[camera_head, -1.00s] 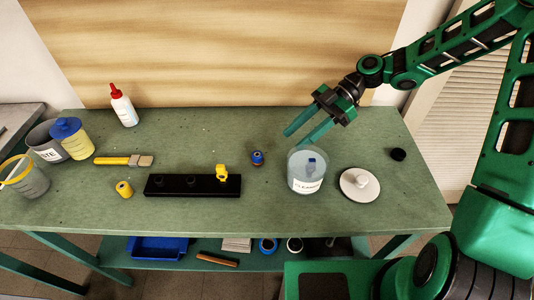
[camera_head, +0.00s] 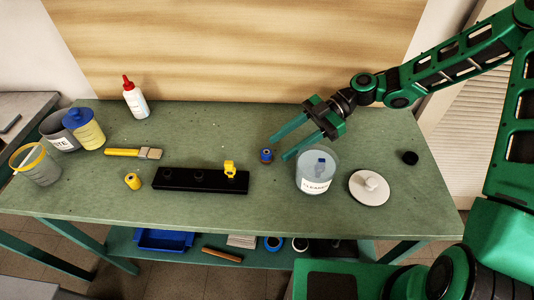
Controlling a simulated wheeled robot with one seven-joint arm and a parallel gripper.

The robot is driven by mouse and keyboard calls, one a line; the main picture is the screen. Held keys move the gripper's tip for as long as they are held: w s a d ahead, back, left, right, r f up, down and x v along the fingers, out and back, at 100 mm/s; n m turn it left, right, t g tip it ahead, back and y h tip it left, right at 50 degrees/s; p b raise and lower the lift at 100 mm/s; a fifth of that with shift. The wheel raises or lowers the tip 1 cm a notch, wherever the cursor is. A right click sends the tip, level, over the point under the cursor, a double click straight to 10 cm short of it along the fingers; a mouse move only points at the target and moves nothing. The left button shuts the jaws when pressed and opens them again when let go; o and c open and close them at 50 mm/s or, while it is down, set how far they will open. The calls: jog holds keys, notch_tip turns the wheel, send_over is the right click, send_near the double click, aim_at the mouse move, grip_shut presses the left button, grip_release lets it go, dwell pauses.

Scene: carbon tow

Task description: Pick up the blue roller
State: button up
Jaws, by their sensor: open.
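The blue roller (camera_head: 266,155) is a small blue cylinder standing on the green table, left of the clear jar. My gripper (camera_head: 278,148) is open and empty, with its two long green fingers pointing down and left. The fingertips are close to the blue roller, one on its upper side and one on its right and lower side in the picture. I cannot tell how high the fingertips are above the table. Another blue item (camera_head: 320,165) shows inside the clear jar.
The clear labelled jar (camera_head: 313,178) stands just right of the fingers. A white lid (camera_head: 368,188) lies further right. A black rack (camera_head: 190,180) with a yellow piece (camera_head: 230,169) is at front left.

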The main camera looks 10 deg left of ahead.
aim_at(274, 157)
jog(key=shift+x, duration=1.95)
jog(key=shift+w+a, duration=0.1)
jog(key=shift+w, duration=0.1)
grip_shut()
jog(key=shift+r, duration=0.1)
jog(key=shift+r, duration=0.45)
jog(key=r, duration=0.1)
jog(key=s+r, duration=0.1)
jog(key=r, duration=0.1)
jog(key=shift+a+r, duration=0.1)
jog(key=shift+r, duration=0.2)
jog(key=s+a+r, duration=0.3)
jog(key=s+r, duration=0.3)
jog(key=s, duration=0.4)
jog(key=shift+s, duration=0.15)
jog(key=shift+r, duration=0.15)
